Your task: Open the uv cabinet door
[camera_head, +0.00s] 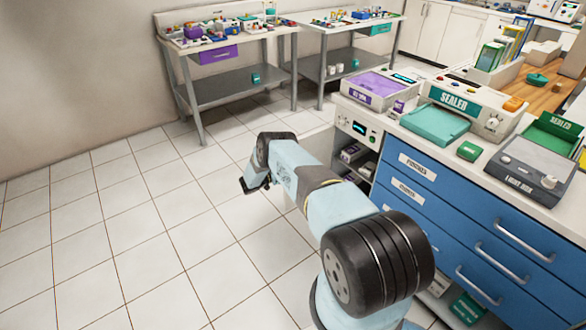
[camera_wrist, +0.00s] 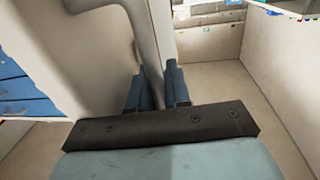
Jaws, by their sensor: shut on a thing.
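The UV cabinet (camera_head: 357,128) is the white unit with a small display at the left end of the blue drawer counter. Its shelves with small items show, so its door (camera_head: 316,144) stands at least partly open, swung out behind my arm. My gripper (camera_head: 250,186) is at the far end of my arm, left of the cabinet. In the wrist view my gripper (camera_wrist: 157,88) has its two blue fingers shut on the pale vertical door handle (camera_wrist: 146,45), which curves in at the top to the door panel (camera_wrist: 88,50). The handle's lower part is hidden by my gripper.
Blue drawers (camera_head: 440,210) with bar handles stand right of the cabinet. A sealer (camera_head: 478,108) and other devices crowd the counter above. Two grey tables (camera_head: 225,88) with small parts stand at the back wall. The tiled floor (camera_head: 140,225) at left is clear.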

